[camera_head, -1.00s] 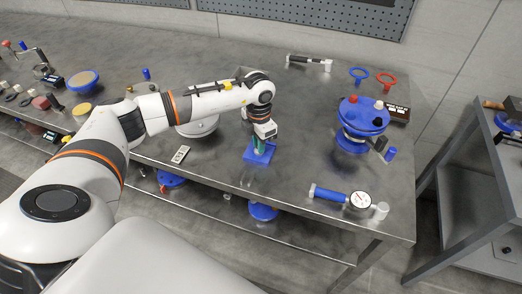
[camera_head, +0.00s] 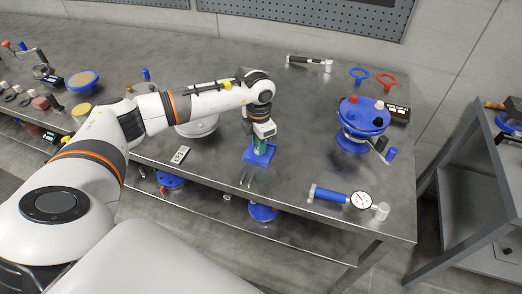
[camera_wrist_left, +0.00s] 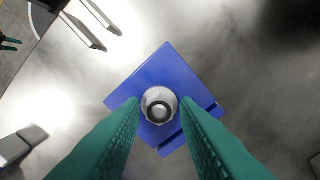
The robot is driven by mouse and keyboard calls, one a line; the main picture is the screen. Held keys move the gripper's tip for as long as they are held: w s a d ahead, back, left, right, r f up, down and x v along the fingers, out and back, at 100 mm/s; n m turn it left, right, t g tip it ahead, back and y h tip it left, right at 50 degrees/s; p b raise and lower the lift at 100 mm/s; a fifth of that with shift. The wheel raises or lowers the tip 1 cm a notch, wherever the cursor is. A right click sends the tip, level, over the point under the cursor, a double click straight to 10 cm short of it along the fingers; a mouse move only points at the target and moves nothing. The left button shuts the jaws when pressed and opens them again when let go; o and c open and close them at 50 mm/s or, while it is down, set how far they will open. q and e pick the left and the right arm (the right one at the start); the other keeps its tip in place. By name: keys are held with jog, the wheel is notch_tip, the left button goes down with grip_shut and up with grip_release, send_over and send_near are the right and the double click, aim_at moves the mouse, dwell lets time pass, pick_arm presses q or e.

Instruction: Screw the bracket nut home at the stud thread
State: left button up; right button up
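A blue square block (camera_head: 260,154) stands near the front edge of the steel bench. In the left wrist view the same block (camera_wrist_left: 165,65) lies turned like a diamond, with a pale round nut (camera_wrist_left: 159,104) at its middle; a dark ring and lighter centre show within it. The stud thread cannot be made out. My left gripper (camera_head: 259,149) points down over the block. Its teal fingers (camera_wrist_left: 160,106) stand apart on both sides of the nut, with what looks like a thin gap at each side. My right gripper is not in view.
A dial gauge with a blue handle (camera_head: 330,195) lies at the front right. A blue round fixture (camera_head: 362,117) stands behind it. A small pale plate (camera_head: 180,154) lies left of the block. A torque-wrench-like tool (camera_head: 309,62) lies at the back.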

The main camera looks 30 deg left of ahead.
pick_arm(q)
jog(key=shift+r+p, duration=2.05)
jog(key=shift+r, duration=1.45)
jog(key=shift+d+f, duration=0.1)
